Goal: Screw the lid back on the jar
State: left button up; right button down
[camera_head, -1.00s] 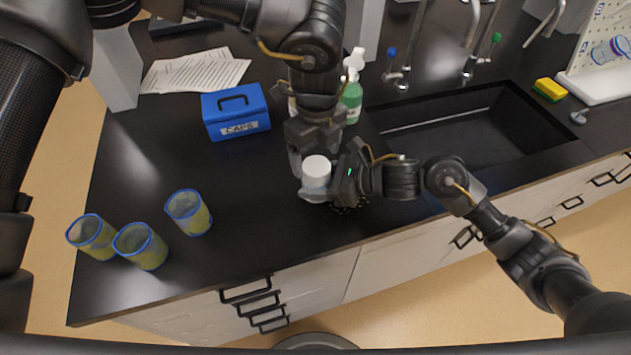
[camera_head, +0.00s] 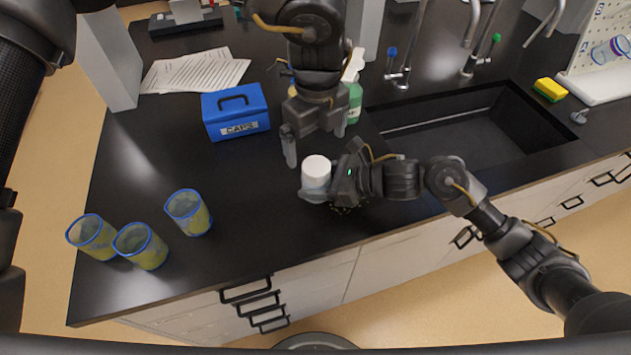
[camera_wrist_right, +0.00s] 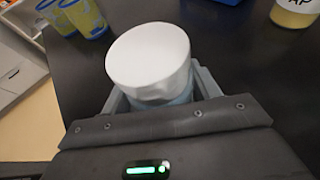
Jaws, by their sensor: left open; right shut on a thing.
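The jar (camera_head: 314,187) has a pale, bluish see-through body and stands upright, with the white lid (camera_head: 316,166) on its top. The lid also shows large in the right wrist view (camera_wrist_right: 148,55), with a strip of the jar body (camera_wrist_right: 165,99) below it. I cannot tell how tightly the lid sits. My right gripper (camera_head: 318,193) is shut on the jar body from the right. My left gripper (camera_head: 315,143) is open and empty, above and behind the lid, its fingers apart and clear of it.
Several blue-rimmed cups (camera_head: 188,212) stand at the left front. A blue CAPS box (camera_head: 236,112) and papers (camera_head: 196,73) lie behind. A green bottle (camera_head: 354,100) is partly hidden by my left gripper. The sink (camera_head: 470,130) is at right. The counter left of the jar is clear.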

pick_arm(q)
notch_tip(320, 180, up, 10)
dwell(0.4)
pick_arm(e)
jog(key=shift+c, duration=1.4)
grip_release()
pick_arm(q)
jog(key=shift+f, duration=0.1)
pick_arm(e)
jog(key=b+v, duration=0.3)
jog(key=v, duration=0.6)
jog(key=shift+d+f, duration=0.1)
jog(key=shift+d, duration=0.1)
pick_arm(q)
jog(key=shift+f, duration=1.5)
pick_arm(e)
jog(key=shift+v, duration=0.8)
jog(key=shift+a, duration=0.1)
